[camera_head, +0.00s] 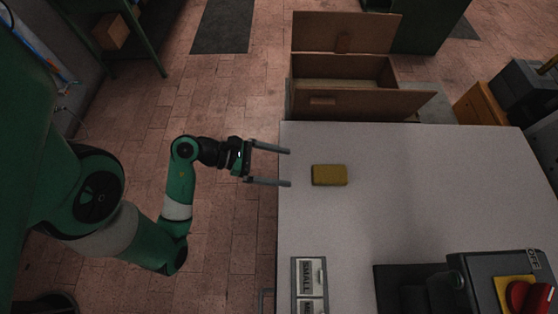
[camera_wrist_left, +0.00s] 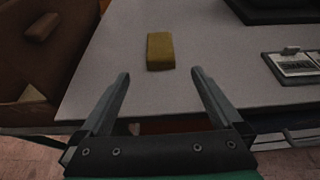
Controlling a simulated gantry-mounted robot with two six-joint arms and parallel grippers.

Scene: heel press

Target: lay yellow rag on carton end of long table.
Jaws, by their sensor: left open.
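The yellow rag (camera_head: 329,175) is a small folded block lying flat on the light grey long table (camera_head: 400,215), near its left edge. It also shows in the left wrist view (camera_wrist_left: 160,51), just beyond the fingertips. My left gripper (camera_head: 289,168) is open and empty, its two fingers reaching over the table's left edge toward the rag, apart from it. In the left wrist view the gripper (camera_wrist_left: 160,78) has the rag centred ahead of its gap. An open brown carton (camera_head: 345,72) stands against the table's far end. My right gripper is not seen.
A tray with label cards (camera_head: 309,285) lies at the table's near left edge. A dark machine with a red button (camera_head: 530,296) stands near right. An orange-brown box (camera_head: 480,105) and a dark box stand beyond the far right. The table's middle is clear.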

